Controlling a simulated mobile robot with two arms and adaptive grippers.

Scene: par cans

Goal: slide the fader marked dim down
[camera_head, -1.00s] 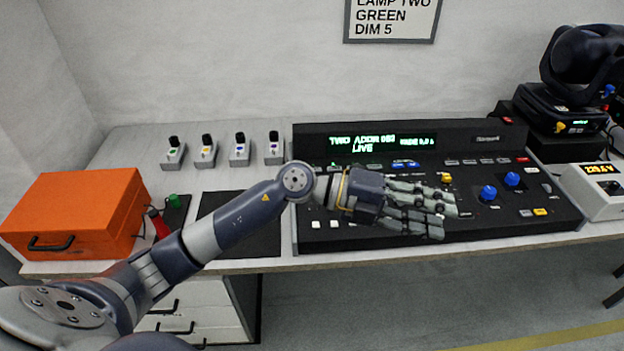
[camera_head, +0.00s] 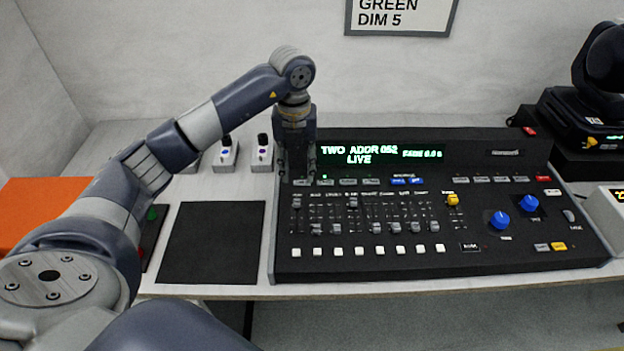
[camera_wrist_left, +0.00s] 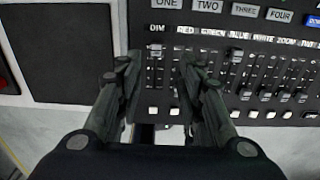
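The fader marked DIM (camera_wrist_left: 155,50) is the leftmost one on the black lighting console (camera_head: 420,265), with its cap near the top of its slot. It also shows in the head view (camera_head: 296,203). My left gripper (camera_head: 297,172) points down over the console's upper left part, just behind that fader. In the left wrist view its two fingers (camera_wrist_left: 157,72) are spread apart, one on each side of the DIM column, with nothing between them. I cannot tell the fingertips' height above the panel. My right gripper is not in view.
Several other faders stand right of DIM, the RED one (camera_head: 316,229) closest. White buttons (camera_head: 306,253) line the front, and labelled buttons (camera_wrist_left: 207,6) lie behind. Blue knobs (camera_head: 499,221) are at right. A dark mat (camera_head: 213,240) lies left of the console.

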